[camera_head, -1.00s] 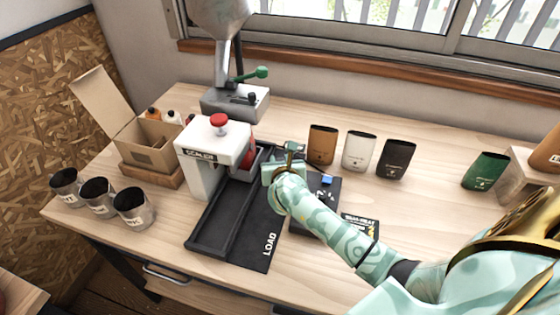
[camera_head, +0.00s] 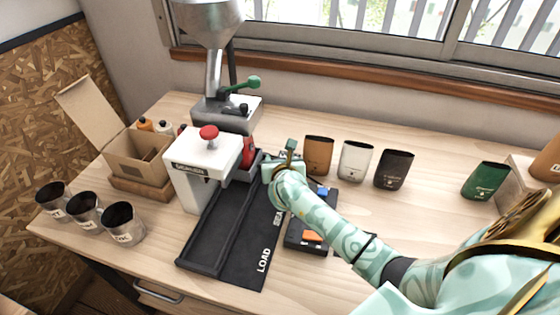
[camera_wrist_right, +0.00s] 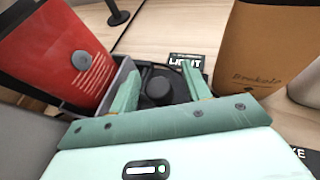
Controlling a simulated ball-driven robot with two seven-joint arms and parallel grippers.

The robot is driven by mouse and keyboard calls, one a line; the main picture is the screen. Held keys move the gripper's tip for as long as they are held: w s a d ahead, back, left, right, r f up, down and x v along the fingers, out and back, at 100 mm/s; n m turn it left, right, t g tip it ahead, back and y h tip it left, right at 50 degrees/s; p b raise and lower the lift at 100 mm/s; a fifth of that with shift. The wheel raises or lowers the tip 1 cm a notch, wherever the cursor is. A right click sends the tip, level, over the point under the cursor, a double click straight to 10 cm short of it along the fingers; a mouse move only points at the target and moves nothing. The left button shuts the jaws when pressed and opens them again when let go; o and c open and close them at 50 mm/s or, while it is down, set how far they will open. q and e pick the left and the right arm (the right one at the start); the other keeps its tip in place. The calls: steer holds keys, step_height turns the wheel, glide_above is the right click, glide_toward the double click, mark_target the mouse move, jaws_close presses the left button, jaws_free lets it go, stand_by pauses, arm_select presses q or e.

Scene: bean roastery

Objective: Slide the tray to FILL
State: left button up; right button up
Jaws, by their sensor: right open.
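The tray is a dark grey holder (camera_wrist_right: 122,78) around the base of an upright red pouch (camera_wrist_right: 78,62). In the head view the red pouch (camera_head: 248,152) shows partly behind the white sealer, near the far end of the black track (camera_head: 205,240); the tray is mostly hidden there. A round black knob (camera_wrist_right: 157,90) sticks up beside the tray. My right gripper (camera_head: 286,158) is at the track's far right side. In the right wrist view its open fingers (camera_wrist_right: 163,88) stand on either side of the knob, with gaps visible. My left gripper is out of view.
The white sealer (camera_head: 205,165) with a red knob stands over the track; a hopper (camera_head: 212,25) with a green lever stands behind. Brown, white and black pouches (camera_head: 394,168) stand right. A black device (camera_head: 298,235) lies under my right arm. Metal cups (camera_head: 122,224) stand left.

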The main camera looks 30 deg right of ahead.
steer(key=p+v, duration=0.3)
steer(key=v, duration=1.3)
steer(key=shift+r, duration=0.15)
